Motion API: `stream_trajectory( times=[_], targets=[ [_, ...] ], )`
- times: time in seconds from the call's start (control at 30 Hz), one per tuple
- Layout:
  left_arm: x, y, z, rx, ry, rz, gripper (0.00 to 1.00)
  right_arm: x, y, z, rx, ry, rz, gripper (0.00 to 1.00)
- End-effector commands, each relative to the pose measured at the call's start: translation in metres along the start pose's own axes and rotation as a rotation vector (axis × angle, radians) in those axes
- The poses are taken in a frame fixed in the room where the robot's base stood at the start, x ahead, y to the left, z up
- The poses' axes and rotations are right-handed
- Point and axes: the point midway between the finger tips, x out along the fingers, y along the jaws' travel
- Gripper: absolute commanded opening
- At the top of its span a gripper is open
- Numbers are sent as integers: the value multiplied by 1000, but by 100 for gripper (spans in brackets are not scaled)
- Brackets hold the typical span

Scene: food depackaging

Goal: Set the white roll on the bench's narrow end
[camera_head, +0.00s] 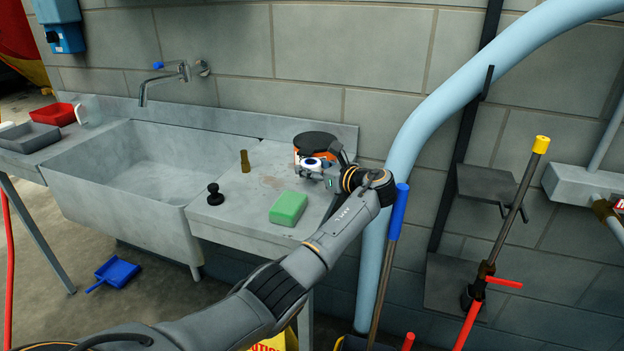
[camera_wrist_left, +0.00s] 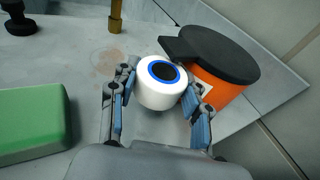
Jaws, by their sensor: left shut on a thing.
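The white roll (camera_wrist_left: 148,97) has a blue ring and a dark core on its upper face in the left wrist view. My left gripper (camera_wrist_left: 157,99) is shut on it, with a finger on each side. In the head view the roll (camera_head: 311,163) is small and partly hidden by my left gripper (camera_head: 318,168). It is over the right part of the grey bench (camera_head: 241,222), beside an orange container; whether it touches the bench top I cannot tell. My right gripper is not in view.
The orange container (camera_head: 314,143) with a black lid is right behind the roll. A green block (camera_head: 288,208), a black knob-like object (camera_head: 215,195) and a brass piece (camera_head: 245,161) stand on the bench. A sink (camera_head: 150,160) lies left; a pale blue pipe (camera_head: 401,160) rises right.

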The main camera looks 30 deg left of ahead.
Motion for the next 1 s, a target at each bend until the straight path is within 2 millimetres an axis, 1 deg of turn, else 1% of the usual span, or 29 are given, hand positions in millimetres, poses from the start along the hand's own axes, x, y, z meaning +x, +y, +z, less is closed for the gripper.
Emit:
stream_trajectory(
  times=[0.1,0.2,0.47,0.63,0.67,0.7,1.0],
  targets=[
    [3,1,-18,6,3,1,26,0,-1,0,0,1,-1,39],
    [5,1,-30,5,2,1,26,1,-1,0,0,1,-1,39],
    [6,1,-32,1,1,0,26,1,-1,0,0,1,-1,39],
    [7,1,-36,3,1,1,26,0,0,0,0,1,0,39],
    [7,1,-36,2,1,0,51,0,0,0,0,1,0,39],
    [7,1,-36,2,1,0,57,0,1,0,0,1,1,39],
    [6,1,-35,1,1,0,57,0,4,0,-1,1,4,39]
  ],
)
